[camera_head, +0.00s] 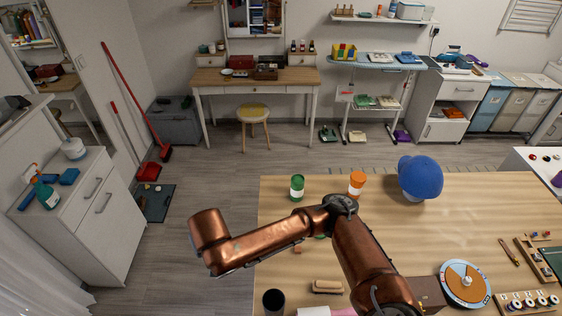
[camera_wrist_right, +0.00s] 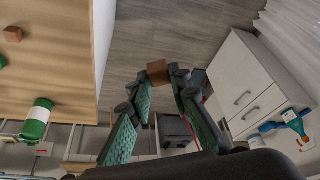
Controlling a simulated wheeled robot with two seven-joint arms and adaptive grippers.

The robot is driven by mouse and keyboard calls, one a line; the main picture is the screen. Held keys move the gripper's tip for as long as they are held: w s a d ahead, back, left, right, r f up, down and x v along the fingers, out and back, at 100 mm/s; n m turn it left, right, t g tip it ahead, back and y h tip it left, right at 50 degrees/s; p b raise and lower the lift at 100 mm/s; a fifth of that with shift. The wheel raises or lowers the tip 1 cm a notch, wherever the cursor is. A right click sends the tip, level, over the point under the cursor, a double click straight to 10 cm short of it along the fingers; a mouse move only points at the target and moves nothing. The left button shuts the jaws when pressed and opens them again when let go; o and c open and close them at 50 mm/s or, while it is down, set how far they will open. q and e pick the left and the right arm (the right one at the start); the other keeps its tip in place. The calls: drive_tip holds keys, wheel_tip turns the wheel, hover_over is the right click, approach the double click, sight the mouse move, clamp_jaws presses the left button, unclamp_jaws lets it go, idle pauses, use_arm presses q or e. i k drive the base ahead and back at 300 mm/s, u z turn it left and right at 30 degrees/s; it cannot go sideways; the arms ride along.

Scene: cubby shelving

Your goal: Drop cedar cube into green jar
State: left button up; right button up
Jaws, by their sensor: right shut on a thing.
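My right gripper (camera_wrist_right: 160,95) is shut on a small brown cube, which I take as the cedar cube (camera_wrist_right: 158,70), held at its fingertips. Behind the cube in the right wrist view is bare floor. The green jar (camera_head: 297,187) with a white band stands upright near the far left corner of the table; it also shows at the left of the right wrist view (camera_wrist_right: 36,119), apart from the gripper. In the head view my copper right arm reaches left past the table edge, and its gripper and the cube cannot be made out. My left gripper is not in view.
On the wooden table (camera_head: 480,215) are an orange jar (camera_head: 357,184), a blue cap (camera_head: 421,178), a dark cup (camera_head: 273,301), a brush (camera_head: 327,287) and a round dial (camera_head: 465,283). A reddish cube (camera_head: 298,250) lies near the left edge. A white cabinet (camera_head: 90,215) stands left.

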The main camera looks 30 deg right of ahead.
sight(297, 198)
drive_tip(key=u, duration=0.75)
drive_tip(key=k, duration=1.05)
drive_tip(key=u, duration=0.85)
drive_tip(key=i, duration=0.3)
drive_tip(key=z, duration=0.65)
drive_tip(key=i, duration=1.9)
drive_tip(key=z, duration=1.25)
drive_tip(key=i, duration=1.4)
drive_tip(key=z, duration=1.55)
drive_tip(key=i, duration=0.6)
drive_tip(key=z, duration=0.5)
